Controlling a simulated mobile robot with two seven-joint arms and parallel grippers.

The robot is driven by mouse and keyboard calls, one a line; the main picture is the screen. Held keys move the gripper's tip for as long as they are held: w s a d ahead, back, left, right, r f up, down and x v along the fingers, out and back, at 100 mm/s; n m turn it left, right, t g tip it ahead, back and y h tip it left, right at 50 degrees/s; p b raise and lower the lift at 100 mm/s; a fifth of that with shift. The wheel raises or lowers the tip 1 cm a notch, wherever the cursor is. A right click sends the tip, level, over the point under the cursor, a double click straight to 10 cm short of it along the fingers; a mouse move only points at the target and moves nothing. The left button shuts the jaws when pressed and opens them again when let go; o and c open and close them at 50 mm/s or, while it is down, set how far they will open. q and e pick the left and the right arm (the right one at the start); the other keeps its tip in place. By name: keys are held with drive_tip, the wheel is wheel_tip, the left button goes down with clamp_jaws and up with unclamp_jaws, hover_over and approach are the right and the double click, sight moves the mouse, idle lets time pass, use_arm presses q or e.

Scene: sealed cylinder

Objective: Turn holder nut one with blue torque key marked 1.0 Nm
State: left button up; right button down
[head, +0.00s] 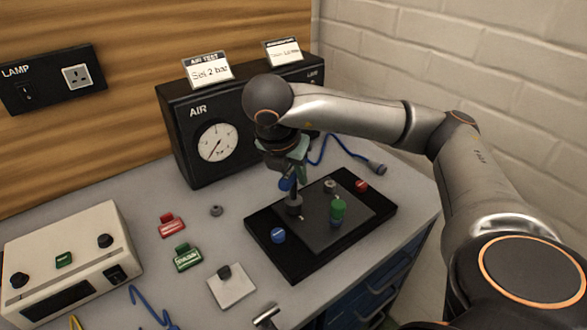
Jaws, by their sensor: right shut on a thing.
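My right gripper (287,163) is shut on the blue torque key (287,184) and points down over the black tray (266,258). The fingers hide most of the key. Below it, a dark grey shaft and round part (294,206) come down at the left side of the dark plate (322,235). I cannot tell whether the key sits on a holder nut there. The 1.0 Nm marking cannot be read. My left gripper is not in view.
On the plate and tray are a green upright piece (338,210), a blue round piece (278,236), a grey knob (330,186) and a red piece (361,186). The AIR gauge box (190,165) stands behind. A cream control box (85,250) is at left.

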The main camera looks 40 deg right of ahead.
drive_tip(key=shift+r+m+p, duration=0.1)
drive_tip(key=shift+m+p, duration=0.4)
drive_tip(key=shift+p, duration=0.1)
drive_tip(key=shift+g, duration=0.3)
drive_tip(key=shift+m+g+p, duration=0.5)
drive_tip(key=shift+m+p, duration=1.1)
drive_tip(key=shift+p, duration=0.25)
drive_tip(key=shift+m+g+p, duration=0.4)
drive_tip(key=shift+m+p, duration=0.45)
drive_tip(key=shift+m, duration=0.05)
drive_tip(key=shift+r, duration=2.45)
